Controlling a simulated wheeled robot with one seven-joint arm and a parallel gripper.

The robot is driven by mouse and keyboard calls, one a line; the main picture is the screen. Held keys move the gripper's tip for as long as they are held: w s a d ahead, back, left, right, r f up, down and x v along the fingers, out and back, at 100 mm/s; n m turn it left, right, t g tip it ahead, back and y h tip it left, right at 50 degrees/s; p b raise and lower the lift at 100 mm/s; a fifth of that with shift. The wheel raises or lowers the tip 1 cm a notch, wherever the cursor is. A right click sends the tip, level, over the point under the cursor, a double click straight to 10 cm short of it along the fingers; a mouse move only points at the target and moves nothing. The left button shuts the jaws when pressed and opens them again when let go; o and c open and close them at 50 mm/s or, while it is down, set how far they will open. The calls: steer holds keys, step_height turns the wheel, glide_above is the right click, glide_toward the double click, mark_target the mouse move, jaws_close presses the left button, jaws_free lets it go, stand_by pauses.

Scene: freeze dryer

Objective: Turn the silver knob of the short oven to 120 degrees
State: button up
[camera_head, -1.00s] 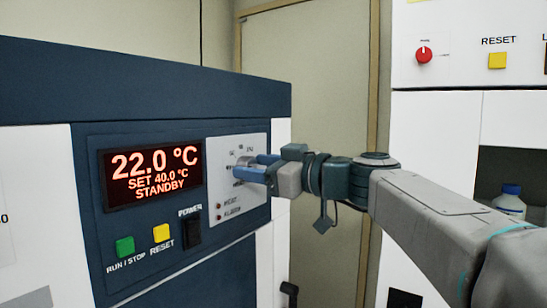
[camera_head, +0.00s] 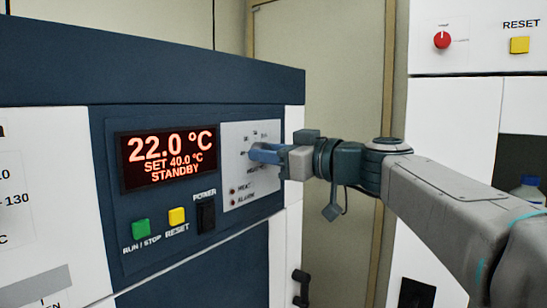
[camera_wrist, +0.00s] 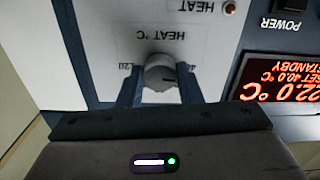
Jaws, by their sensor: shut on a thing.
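The short oven (camera_head: 110,93) has a dark blue front panel. Its red display (camera_head: 168,158) reads 22.0 °C, SET 40.0 °C, STANDBY. The silver knob (camera_wrist: 160,73) sits on a white plate (camera_head: 262,133) right of the display; in the wrist view its dark pointer line is toward the 40 mark on the right, with a 120 mark on the left. My gripper (camera_wrist: 158,90) has its two blue fingers on either side of the knob and is shut on it. In the head view the fingers (camera_head: 266,153) largely hide the knob.
Below the display are a green RUN/STOP button (camera_head: 140,229), a yellow RESET button (camera_head: 177,217) and a black POWER switch (camera_head: 206,216). A black handle (camera_head: 301,287) is at lower right. Another white unit (camera_head: 470,38) with a red knob (camera_head: 442,40) stands at right.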

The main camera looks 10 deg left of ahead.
steer(key=shift+f+m+p, duration=0.1)
steer(key=shift+m+p, duration=1.5)
steer(key=shift+m, duration=15.9)
steer(key=o, duration=1)
